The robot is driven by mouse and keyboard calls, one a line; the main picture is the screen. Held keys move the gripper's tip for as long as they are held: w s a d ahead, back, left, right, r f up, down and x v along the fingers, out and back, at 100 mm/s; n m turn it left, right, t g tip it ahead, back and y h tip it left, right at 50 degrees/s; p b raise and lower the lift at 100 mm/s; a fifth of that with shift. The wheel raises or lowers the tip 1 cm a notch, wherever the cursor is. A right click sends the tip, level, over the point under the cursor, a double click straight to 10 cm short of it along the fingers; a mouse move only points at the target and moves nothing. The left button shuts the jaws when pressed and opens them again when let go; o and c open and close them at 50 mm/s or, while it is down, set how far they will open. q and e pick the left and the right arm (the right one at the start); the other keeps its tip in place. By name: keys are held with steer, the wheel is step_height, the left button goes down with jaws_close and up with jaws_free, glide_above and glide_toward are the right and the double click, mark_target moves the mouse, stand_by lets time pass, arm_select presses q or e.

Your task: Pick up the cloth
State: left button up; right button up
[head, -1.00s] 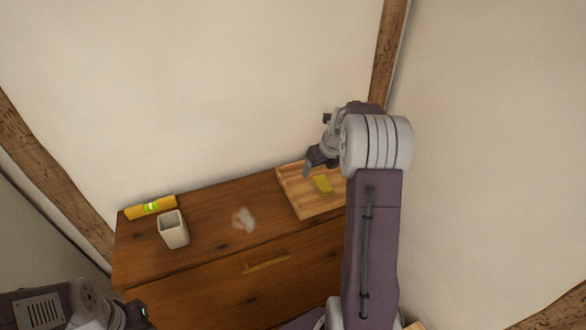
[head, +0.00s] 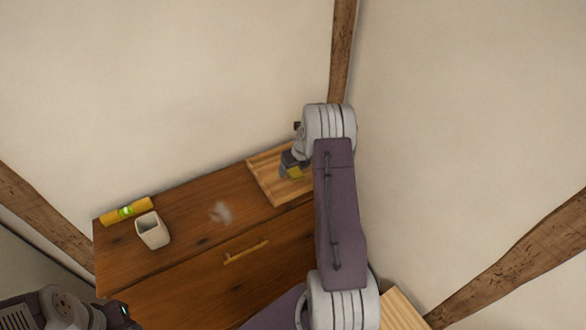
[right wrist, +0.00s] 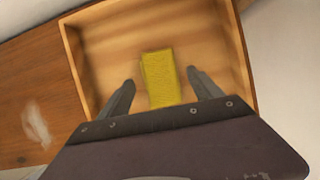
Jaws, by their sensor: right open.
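A folded yellow cloth (right wrist: 160,78) lies in the shallow wooden tray (right wrist: 100,60) on the dresser. In the head view the cloth (head: 294,173) shows partly, beside my right gripper (head: 289,168). In the right wrist view my right gripper (right wrist: 162,88) is open, with one finger on each side of the cloth's near part. The fingers stand apart from the cloth, and I cannot tell their exact height above it. My left gripper (head: 122,312) is at the lower left of the head view, away from the dresser top; its jaws are not clear.
On the wooden dresser (head: 185,225) stand a whitish cup (head: 153,232) and a yellow level-like bar (head: 126,211) with a green spot. A pale, blurry patch (head: 221,211) lies between cup and tray. The tray's raised rim surrounds the cloth. Walls rise close behind.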

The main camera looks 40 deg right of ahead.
mark_target(297, 169)
steer(key=shift+w+d+f, duration=0.1)
steer(key=shift+w+f, duration=0.2)
steer(key=shift+c, duration=0.6)
steer(key=shift+s+r, duration=0.1)
steer(key=shift+s, duration=0.05)
steer(key=c, duration=1.3)
steer(key=shift+r, duration=0.3)
steer(key=r, duration=0.1)
steer(key=r+b, duration=0.1)
steer(key=s+r+b, duration=0.1)
steer(key=shift+d+r, duration=0.25)
steer(key=shift+r, duration=0.1)
steer(key=s+d+r+b, duration=0.1)
steer(key=s+r, duration=0.1)
steer(key=s, duration=0.1)
steer(key=s+d+r+b, duration=0.1)
steer(key=s+r, duration=0.1)
steer(key=s, duration=0.1)
steer(key=s+d+r, duration=0.1)
steer(key=s+r, duration=0.1)
steer(key=s, duration=0.2)
steer(key=shift+d+r+b, duration=0.15)
steer(key=shift+r+b, duration=0.15)
steer(key=shift+b, duration=0.1)
